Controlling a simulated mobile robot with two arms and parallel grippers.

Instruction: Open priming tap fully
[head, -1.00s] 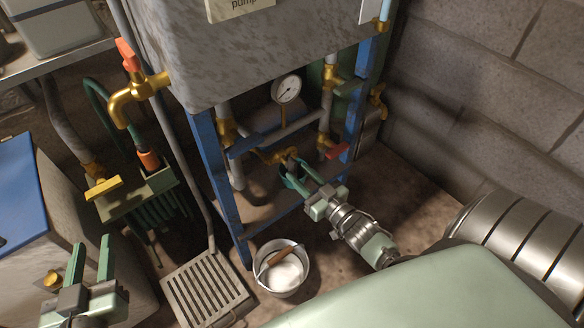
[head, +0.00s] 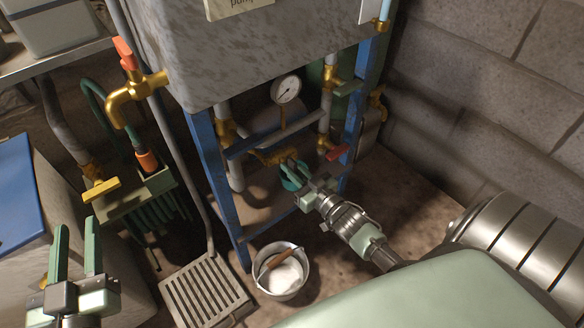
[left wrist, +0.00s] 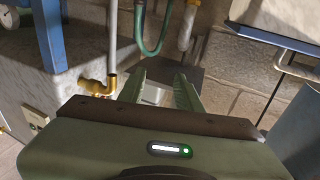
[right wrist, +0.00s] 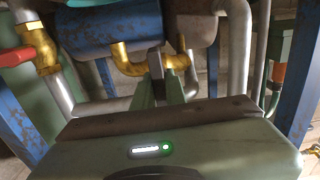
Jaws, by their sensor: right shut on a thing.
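A brass tap (head: 272,157) sits low inside the blue frame, under the gauge. In the right wrist view its brass elbow and body (right wrist: 180,62) show in front of a blue cylinder. My right gripper (head: 288,166) reaches in to this brass tap. Its fingers are close together and shut on a part there, which I take as the tap's handle; the fingers hide most of it, so its angle cannot be told. My left gripper (head: 77,222) is open and empty at the lower left, apart from everything.
A red-handled valve (head: 337,152) is close right of my right gripper. A pressure gauge (head: 286,89) is above. A bucket (head: 282,270) and a floor grate (head: 204,290) stand in front. A yellow-handled tap (head: 100,189) is near my left gripper.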

